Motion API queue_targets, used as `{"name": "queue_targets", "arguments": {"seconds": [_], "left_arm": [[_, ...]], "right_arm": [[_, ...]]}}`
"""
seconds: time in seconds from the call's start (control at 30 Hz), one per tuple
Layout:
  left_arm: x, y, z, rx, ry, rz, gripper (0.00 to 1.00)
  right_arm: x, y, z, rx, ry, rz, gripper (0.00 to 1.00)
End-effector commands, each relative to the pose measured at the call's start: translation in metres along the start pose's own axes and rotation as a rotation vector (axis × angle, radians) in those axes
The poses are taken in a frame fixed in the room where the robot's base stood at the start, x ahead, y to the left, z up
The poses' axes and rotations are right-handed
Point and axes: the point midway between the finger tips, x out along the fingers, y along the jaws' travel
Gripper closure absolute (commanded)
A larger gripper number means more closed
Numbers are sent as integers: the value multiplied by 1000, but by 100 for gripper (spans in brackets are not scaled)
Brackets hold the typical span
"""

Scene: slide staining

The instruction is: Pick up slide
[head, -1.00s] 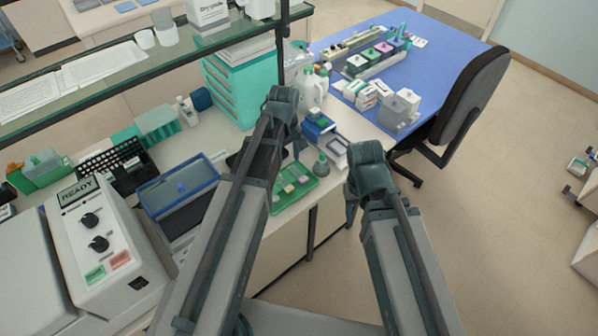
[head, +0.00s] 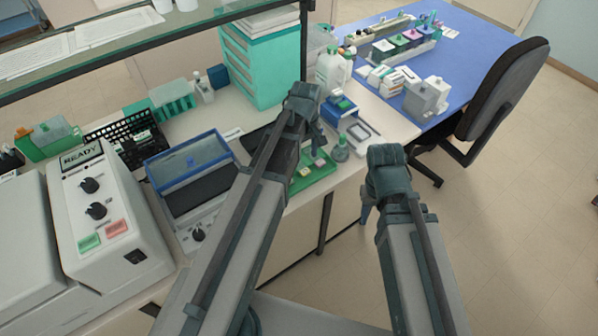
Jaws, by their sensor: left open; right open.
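No single slide can be made out clearly. A green tray (head: 316,179) on the bench holds small pink and yellowish pieces, too small to identify, and my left arm hides part of it. My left gripper (head: 317,141) is over the bench at the tray's far side, mostly hidden behind its own wrist; it is open and I see nothing in it. My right gripper (head: 366,212) is open and empty, pointing down beyond the bench's front edge, to the right of the tray.
A blue-framed box (head: 187,163) and a white machine marked READY (head: 100,215) stand left. A blue table (head: 455,65) and black chair (head: 503,90) are at the right.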

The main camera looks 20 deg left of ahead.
Motion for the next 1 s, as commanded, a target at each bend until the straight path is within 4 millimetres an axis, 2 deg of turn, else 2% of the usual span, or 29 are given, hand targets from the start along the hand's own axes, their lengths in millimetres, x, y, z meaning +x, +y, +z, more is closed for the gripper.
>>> {"name": "queue_targets", "arguments": {"seconds": [0.27,0.7,1.0], "left_arm": [[6,0,-1,0,0,0,25],[54,-1,-6,0,0,0,25],[54,0,-6,0,0,0,25]], "right_arm": [[6,0,0,0,0,0,50],[53,-5,-3,1,0,0,50],[53,-5,-3,1,0,0,50]]}}
